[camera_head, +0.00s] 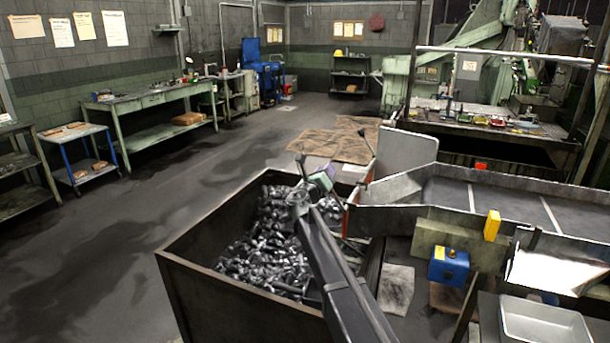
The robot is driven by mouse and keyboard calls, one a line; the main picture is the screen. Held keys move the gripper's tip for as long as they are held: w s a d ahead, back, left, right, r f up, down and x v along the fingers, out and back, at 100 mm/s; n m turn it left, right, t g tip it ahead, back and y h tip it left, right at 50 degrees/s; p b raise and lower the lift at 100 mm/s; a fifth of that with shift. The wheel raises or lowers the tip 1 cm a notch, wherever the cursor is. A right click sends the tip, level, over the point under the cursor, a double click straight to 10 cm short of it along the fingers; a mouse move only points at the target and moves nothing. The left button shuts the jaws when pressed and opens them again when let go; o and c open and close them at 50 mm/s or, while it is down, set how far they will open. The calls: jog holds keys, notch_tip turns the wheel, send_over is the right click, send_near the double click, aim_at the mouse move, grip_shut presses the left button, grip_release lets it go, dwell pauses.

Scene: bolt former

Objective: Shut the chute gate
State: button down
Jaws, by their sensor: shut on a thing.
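The chute (465,195) is a grey, low-walled trough at the right, its mouth by the bolt bin. A pale upright plate (403,152), which looks like the chute gate, stands raised at this end. A thin dark rod with a knob (363,134) rises beside it. My arm reaches up from the bottom of the view, over the bin. My gripper (325,180) is small in the picture, at the bin's far right by the chute mouth. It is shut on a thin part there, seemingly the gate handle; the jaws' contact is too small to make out.
A dark steel bin (225,300) full of bolts (265,245) lies under my arm. A yellow block (492,225), a blue control box (449,266) and a metal tray (546,322) are at the lower right. A green bench (150,100) lines the left wall; the floor between is open.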

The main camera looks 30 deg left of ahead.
jog(key=shift+a, duration=0.15)
dwell(0.3)
jog(key=c, duration=0.9)
grip_release()
jog(key=shift+f, duration=0.1)
jog(key=s, duration=0.3)
jog(key=s+f+b, duration=0.1)
jog(key=s, duration=0.3)
jog(key=s+f+b, duration=0.1)
jog(key=s, duration=0.2)
jog(key=shift+s+a, duration=0.2)
jog(key=shift+s, duration=0.15)
